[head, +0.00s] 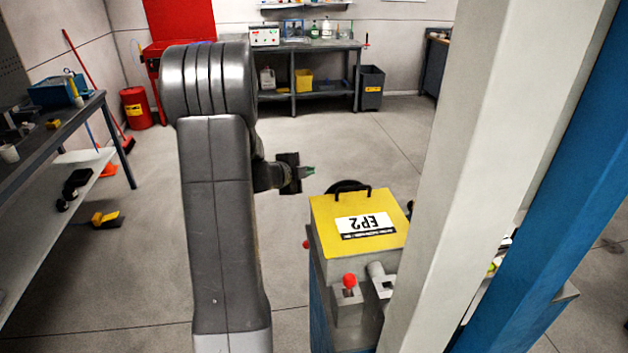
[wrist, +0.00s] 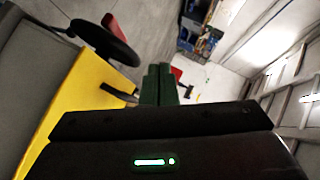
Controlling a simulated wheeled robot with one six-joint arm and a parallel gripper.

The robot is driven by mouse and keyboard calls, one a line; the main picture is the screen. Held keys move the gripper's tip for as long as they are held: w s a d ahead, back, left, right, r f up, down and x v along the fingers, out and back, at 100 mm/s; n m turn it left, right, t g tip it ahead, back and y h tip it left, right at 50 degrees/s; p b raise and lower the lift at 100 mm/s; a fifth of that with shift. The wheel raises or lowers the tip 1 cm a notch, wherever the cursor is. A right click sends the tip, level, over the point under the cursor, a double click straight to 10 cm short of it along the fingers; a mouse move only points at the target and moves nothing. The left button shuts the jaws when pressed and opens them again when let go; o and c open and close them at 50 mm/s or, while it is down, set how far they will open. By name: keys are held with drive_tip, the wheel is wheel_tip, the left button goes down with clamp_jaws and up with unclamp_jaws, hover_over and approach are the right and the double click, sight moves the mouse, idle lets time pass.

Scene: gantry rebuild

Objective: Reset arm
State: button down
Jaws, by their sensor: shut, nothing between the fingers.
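My gripper (head: 309,171) shows in the head view at the end of my grey arm, in front of the room's open floor and just left of and above the yellow-topped box. In the wrist view my gripper (wrist: 160,72) has its two green fingers together, with nothing between them. The yellow-topped EP2 box (head: 330,220) stands to the right of my arm, with a black handle at its far edge. Its yellow top (wrist: 82,92) also fills the left of the wrist view. I cannot tell the exact gap between gripper and box.
A pale post (head: 490,150) and a blue post (head: 560,190) block the right side. A workbench (head: 60,135) with tools stands at the left. A back bench (head: 310,45), a red bin (head: 137,108) and a grey bin (head: 370,88) are farther off. The middle floor is clear.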

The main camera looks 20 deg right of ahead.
drive_tip(key=shift+w+a+r, duration=0.2)
drive_tip(key=shift+a+r, duration=0.7)
drive_tip(key=shift+r, duration=0.1)
drive_tip(key=shift+w+a+r, duration=0.15)
drive_tip(key=shift+a+r, duration=0.75)
drive_tip(key=shift+r, duration=0.1)
drive_tip(key=d+f, duration=0.2)
drive_tip(key=s+d+f, duration=0.1)
drive_tip(key=d+f, duration=0.3)
drive_tip(key=shift+s+f, duration=0.1)
drive_tip(key=shift+s, duration=0.15)
drive_tip(key=f, duration=0.1)
drive_tip(key=f+b, duration=0.1)
drive_tip(key=f, duration=0.1)
drive_tip(key=shift+w+d, duration=0.1)
drive_tip(key=shift+d, duration=0.2)
drive_tip(key=shift+s+d+f+b, duration=0.15)
drive_tip(key=shift+s+f+b, duration=0.05)
drive_tip(key=shift+f+b, duration=0.4)
drive_tip(key=shift+f, duration=0.35)
drive_tip(key=shift+r, duration=0.1)
